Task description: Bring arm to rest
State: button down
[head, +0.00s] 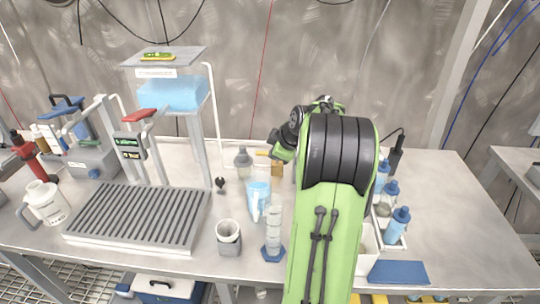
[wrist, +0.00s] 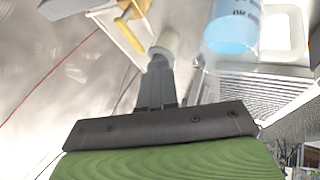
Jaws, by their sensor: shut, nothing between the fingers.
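My green arm (head: 330,230) rises over the front of the steel table, its black joint bent near the table's middle. In the head view the fingers are hidden or too small to make out behind the arm. In the wrist view my gripper (wrist: 157,66) has its dark fingers together with nothing between them. A blue-filled jug (wrist: 232,27) lies to the right of the fingers in that view, apart from them. A pale round object (wrist: 166,42) appears just past the fingertips; I cannot tell whether they touch.
The jug (head: 257,196), a clear cylinder (head: 273,232) and a pale cup (head: 229,234) stand left of my arm. Blue-capped bottles (head: 400,220) stand right of it. A grooved rack (head: 140,218) is at left. The table's right end is clear.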

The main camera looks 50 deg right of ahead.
jog(key=shift+s+r, duration=0.15)
jog(key=shift+r, duration=0.05)
jog(key=s+a+r+m+p, duration=0.15)
jog(key=a+r, duration=0.25)
jog(key=a, duration=0.4)
jog(key=s+a+r+g+y+p, duration=0.15)
jog(key=a+r, duration=0.25)
jog(key=a, duration=0.4)
jog(key=s+a+r+m+t+h+p, duration=0.1)
jog(key=a+r+p, duration=0.25)
jog(key=a, duration=0.45)
jog(key=s+a+r+m+p, duration=0.1)
jog(key=s+a+m, duration=0.1)
jog(key=s+a, duration=0.3)
jog(key=s+a+r+m+g+y+p, duration=0.1)
jog(key=s+a, duration=0.3)
jog(key=s, duration=0.6)
jog(key=shift+s+a+m+p, duration=0.35)
jog(key=shift+s+p, duration=0.05)
jog(key=shift+p, duration=0.15)
